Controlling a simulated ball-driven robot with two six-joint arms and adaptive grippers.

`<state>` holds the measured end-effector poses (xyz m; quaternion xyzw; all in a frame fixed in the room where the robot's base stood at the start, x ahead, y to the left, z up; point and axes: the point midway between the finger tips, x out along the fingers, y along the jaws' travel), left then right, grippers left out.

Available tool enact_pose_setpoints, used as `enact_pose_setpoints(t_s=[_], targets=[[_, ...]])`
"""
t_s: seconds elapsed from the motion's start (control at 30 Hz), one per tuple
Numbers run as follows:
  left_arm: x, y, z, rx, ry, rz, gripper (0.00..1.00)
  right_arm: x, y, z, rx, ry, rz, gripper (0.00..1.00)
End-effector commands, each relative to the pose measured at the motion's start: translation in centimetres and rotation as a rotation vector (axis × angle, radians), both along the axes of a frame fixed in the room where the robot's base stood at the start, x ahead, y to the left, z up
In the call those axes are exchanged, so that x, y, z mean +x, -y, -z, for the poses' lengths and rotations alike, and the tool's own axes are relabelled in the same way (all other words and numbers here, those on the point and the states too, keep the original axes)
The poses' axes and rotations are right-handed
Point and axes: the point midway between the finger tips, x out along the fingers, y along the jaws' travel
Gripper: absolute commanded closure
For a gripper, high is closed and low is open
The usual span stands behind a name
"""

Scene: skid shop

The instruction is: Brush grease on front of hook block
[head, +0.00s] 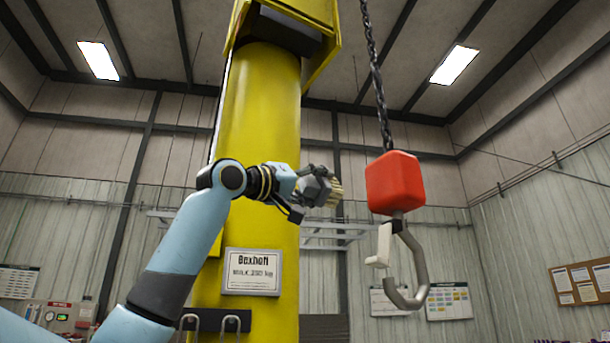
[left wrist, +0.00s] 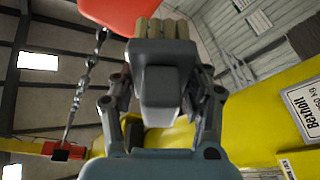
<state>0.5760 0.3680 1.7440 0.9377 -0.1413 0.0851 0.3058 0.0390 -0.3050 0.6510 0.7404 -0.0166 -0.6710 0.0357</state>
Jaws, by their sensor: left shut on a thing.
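The hook block (head: 394,183) is a red box hanging from a dark chain, with a grey metal hook (head: 418,280) and a white latch below it. My left gripper (head: 318,189) is to the left of the block and is shut on a brush. The brush's tan bristles (head: 337,192) point toward the block, and a gap shows between them in the head view. In the left wrist view the brush's dark grey body (left wrist: 160,85) sits between the fingers. Its bristles (left wrist: 162,28) are near the edge of the red block (left wrist: 115,12) there. Any grease on them cannot be made out. My right gripper is not in view.
A thick yellow column (head: 255,150) with a load sign (head: 252,272) stands behind my left arm. The chain (head: 377,80) runs up from the block. Hooks on a dark rail (head: 216,322) are low on the column. Space right of the block looks clear.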

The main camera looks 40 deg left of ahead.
Motion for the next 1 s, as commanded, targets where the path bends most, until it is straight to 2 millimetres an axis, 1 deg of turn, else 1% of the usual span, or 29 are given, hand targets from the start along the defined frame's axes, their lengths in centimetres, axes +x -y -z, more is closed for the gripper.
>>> enact_pose_setpoints(t_s=[0.03, 0.23, 0.5, 1.0], targets=[[0.5, 0.3, -0.2, -0.002, -0.001, 0.003, 0.78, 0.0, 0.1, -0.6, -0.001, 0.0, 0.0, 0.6], [2.3, 1.0, -0.3, -0.001, -0.001, 0.003, 0.78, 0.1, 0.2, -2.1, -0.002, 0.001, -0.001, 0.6], [3.9, 1.6, -0.1, -0.001, 0.0, 0.002, 0.78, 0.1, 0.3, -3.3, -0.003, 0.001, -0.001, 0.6], [4.2, 1.8, 0.0, 0.001, 0.001, 0.001, 0.78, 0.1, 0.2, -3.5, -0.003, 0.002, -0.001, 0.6]])
